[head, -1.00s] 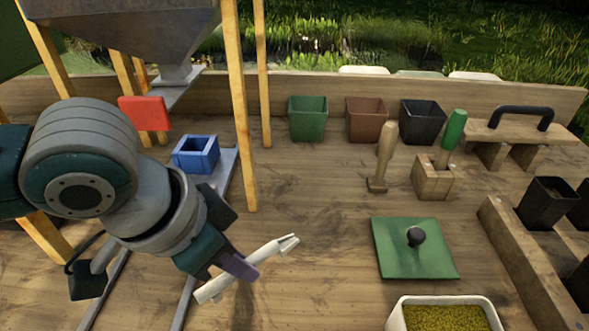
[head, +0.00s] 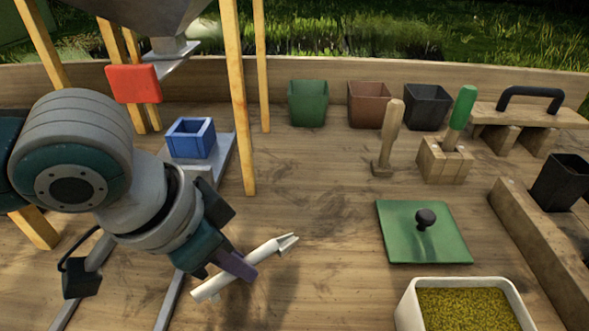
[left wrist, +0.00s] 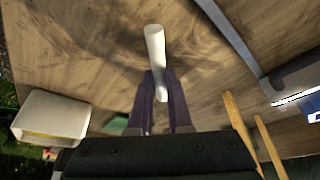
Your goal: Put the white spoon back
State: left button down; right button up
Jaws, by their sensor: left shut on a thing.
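The white spoon (head: 270,252) is a thin white rod with a notched end pointing up and right in the head view. My left gripper (head: 238,268) is shut on it near the middle, with purple fingers around the shaft. The spoon is held at a slant, apparently above the wooden table. In the left wrist view, the spoon (left wrist: 155,45) sticks out beyond the fingers (left wrist: 160,92), which hide part of it. My right gripper is not in view.
A white tub (head: 408,306) of yellow grains stands at the front right. Behind it lies a green square lid (head: 400,245) with a black knob. A wooden block (head: 440,165) holds a green-handled tool. Yellow posts (head: 239,100) rise behind my arm. The middle table is clear.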

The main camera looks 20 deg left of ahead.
pick_arm(q)
jog(key=shift+f, duration=0.45)
jog(key=c, duration=0.8)
grip_release()
jog(key=shift+o, duration=0.2)
